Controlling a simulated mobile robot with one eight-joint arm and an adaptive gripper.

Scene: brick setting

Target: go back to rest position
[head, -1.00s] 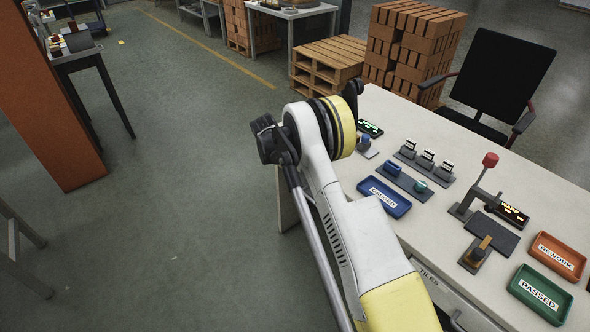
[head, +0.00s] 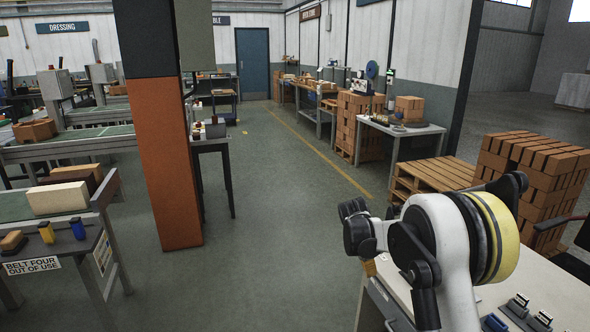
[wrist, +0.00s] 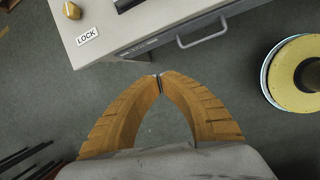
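My gripper (wrist: 159,83) shows in the wrist view with its two orange-brown fingers curved in and their tips meeting. Nothing is between them. It is over the floor, just off the front edge of the white workbench (wrist: 180,22), near a drawer with a grey handle (wrist: 202,32). In the head view my folded arm stands at the lower right, in front of the workbench (head: 540,288). There only a small orange part of the gripper shows below the arm's dark joint, and its tips are hidden or too small to tell.
A LOCK label (wrist: 87,37) and a yellow object (wrist: 72,10) are on the bench. Brick stacks (head: 535,170) and a wooden pallet (head: 430,178) stand behind it. An orange-and-black pillar (head: 168,165) and a conveyor table (head: 75,240) stand left. The floor between (head: 280,230) is clear.

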